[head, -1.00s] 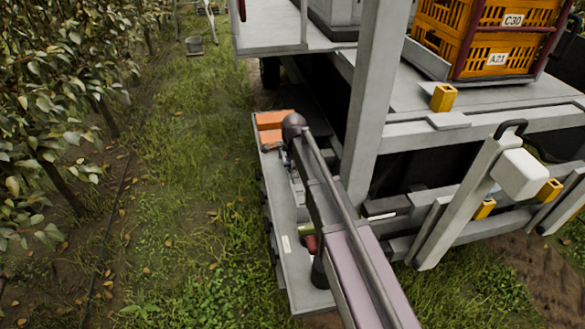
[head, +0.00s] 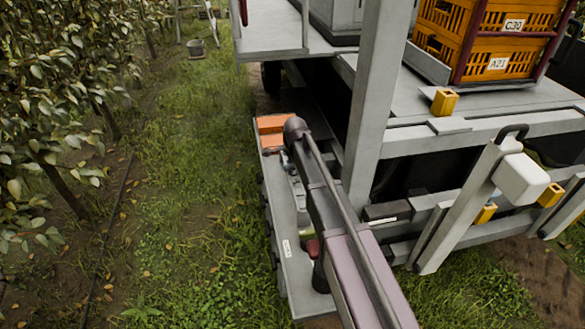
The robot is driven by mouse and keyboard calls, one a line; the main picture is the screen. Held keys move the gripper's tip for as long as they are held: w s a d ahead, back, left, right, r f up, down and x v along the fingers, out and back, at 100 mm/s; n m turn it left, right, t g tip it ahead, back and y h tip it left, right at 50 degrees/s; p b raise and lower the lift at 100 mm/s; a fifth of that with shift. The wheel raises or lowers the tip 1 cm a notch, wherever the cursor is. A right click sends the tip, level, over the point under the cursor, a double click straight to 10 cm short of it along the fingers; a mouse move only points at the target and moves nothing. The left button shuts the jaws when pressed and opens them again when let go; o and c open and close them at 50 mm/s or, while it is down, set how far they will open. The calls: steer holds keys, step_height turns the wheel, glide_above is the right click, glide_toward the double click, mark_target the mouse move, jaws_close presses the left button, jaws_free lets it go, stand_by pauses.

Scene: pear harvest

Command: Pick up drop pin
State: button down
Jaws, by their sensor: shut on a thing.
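I cannot make out the drop pin in the head view. My arm reaches from the bottom edge up along a long grey tray (head: 290,290) to its dark rounded joint. My gripper does not show; it is hidden behind my arm or too small to tell from the parts beside it. A small dark red thing (head: 312,247) shows partly beside my arm, over the tray. I cannot tell what it is.
An orange block (head: 272,123) sits at the tray's far end. A grey post (head: 376,100) and a trailer frame with yellow blocks (head: 445,102) stand close on the right. Orange crates (head: 490,42) are stacked above. Grass and trees lie left; a bucket (head: 195,47) stands far off.

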steer(key=shift+r+p, duration=4.35)
steer(key=shift+r, duration=0.1)
steer(key=shift+r+p, duration=0.4)
steer(key=shift+r, duration=0.05)
steer(key=shift+s, duration=0.2)
